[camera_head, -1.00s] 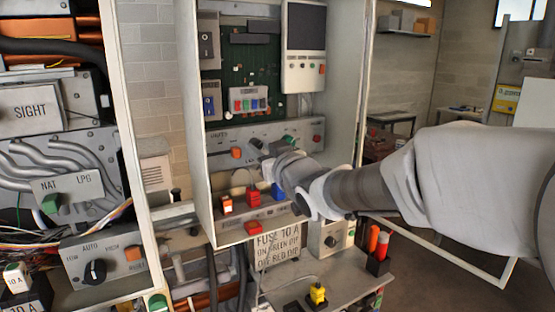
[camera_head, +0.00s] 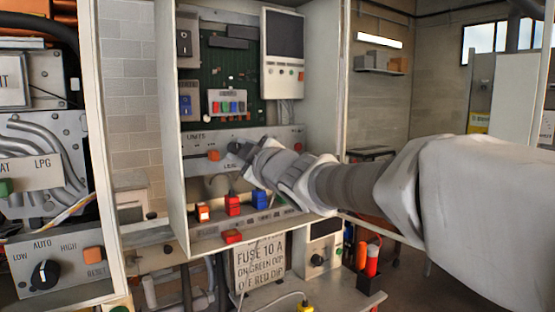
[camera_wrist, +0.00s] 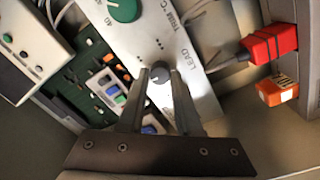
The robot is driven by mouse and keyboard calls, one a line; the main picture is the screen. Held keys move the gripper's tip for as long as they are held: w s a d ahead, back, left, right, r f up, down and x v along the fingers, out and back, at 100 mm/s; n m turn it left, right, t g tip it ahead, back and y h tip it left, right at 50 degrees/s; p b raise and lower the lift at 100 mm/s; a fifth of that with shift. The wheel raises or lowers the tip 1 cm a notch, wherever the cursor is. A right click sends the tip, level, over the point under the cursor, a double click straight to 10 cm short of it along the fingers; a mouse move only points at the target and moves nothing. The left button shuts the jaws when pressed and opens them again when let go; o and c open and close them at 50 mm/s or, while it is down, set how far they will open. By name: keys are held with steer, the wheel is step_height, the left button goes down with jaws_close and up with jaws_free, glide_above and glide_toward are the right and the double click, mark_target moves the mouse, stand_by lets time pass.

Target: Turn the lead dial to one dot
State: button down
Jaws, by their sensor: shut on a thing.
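The lead dial (camera_wrist: 160,73) is a small dark grey round knob on a pale panel (camera_wrist: 202,98), beside the printed word LEAD. In the wrist view, my gripper (camera_wrist: 160,76) has its two dark fingers on either side of the dial, shut on it. Small dark dots are printed on the panel above the dial; the dial's pointer is too unclear to read. In the head view, my gripper (camera_head: 240,150) reaches the panel from the right, above the LEAD label. The dial itself is hidden there by the fingers and arm.
A green dial (camera_wrist: 124,9) marked TRIM °C is near the lead dial. A red block (camera_wrist: 270,43) and an orange block (camera_wrist: 277,91) stand to the right in the wrist view. The open cabinet's left wall (camera_head: 175,130) flanks the panel. Another dial (camera_head: 45,274) is at lower left.

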steer(key=shift+n, duration=0.4)
steer(key=c, duration=0.9)
jaws_free()
steer(key=shift+o, duration=0.2)
steer(key=p+v, duration=0.1)
steer(key=v, duration=1.6)
steer(key=shift+s, duration=0.2)
steer(key=shift+d+f, duration=0.1)
steer(key=shift+d, duration=0.05)
